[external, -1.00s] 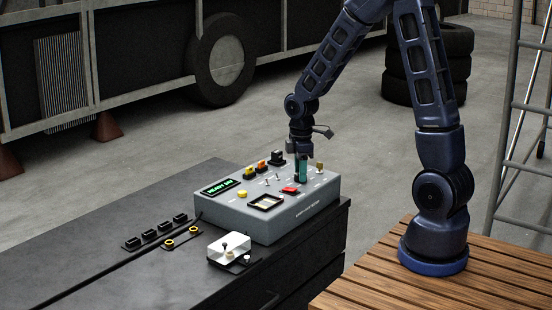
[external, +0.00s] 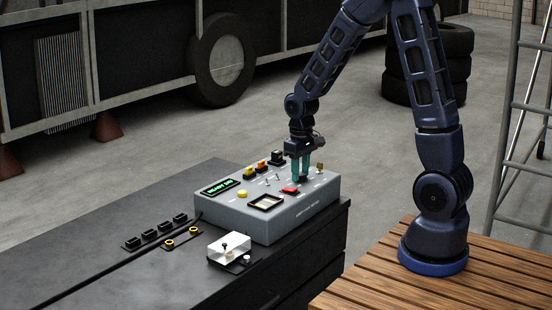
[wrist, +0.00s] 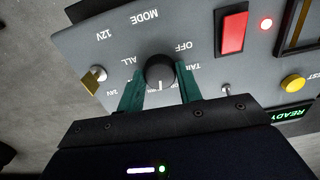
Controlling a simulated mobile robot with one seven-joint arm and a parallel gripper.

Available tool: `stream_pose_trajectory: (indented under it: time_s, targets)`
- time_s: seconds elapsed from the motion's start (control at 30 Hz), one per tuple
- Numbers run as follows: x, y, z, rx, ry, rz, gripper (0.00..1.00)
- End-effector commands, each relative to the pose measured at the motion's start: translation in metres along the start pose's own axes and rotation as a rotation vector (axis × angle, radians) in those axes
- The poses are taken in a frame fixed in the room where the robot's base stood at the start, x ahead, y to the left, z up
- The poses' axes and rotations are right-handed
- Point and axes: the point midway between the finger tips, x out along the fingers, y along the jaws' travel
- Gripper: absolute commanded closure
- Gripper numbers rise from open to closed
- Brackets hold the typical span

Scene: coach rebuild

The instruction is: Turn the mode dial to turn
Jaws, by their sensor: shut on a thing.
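The mode dial (wrist: 159,70) is a round black knob with a white pointer line, on the grey tester box (external: 290,218). The wrist view shows MODE, OFF, TAIL and ALL printed around it. Its pointer faces the bottom of that picture, toward my gripper body, where the lettering is partly covered. My gripper (wrist: 159,88) is shut on the dial, with one green finger on each side of it. In the external view my gripper (external: 302,178) points down at the box's right part, and the dial is a small dark shape between the fingertips.
Close to the dial are a red rocker switch (wrist: 232,32), a small metal toggle (wrist: 226,91) and a brass key (wrist: 93,82) by 12V and 24V. A yellow button (wrist: 293,83) and the green READY display (external: 220,187) are farther off. A clear-covered box (external: 229,246) stands in front.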

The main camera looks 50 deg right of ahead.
Motion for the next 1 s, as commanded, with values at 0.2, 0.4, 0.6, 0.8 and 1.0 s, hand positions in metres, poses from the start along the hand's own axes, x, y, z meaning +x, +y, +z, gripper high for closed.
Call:
stream_pose_trajectory:
  time_s: [0.2, 0.4, 0.6, 0.8, 1.0]
  targets:
    - [-0.0009, -0.0001, -0.0012, 0.124, 0.003, 0.000, 0.88]
    - [-0.0009, 0.0001, -0.0013, 0.192, 0.003, 0.000, 0.88]
    - [-0.0009, 0.0002, -0.0013, 0.218, 0.003, 0.000, 0.88]
    - [-0.0010, 0.0002, -0.0014, 0.221, 0.004, 0.000, 0.88]
    - [-0.0010, 0.0003, -0.0014, 0.220, 0.004, 0.000, 0.59]
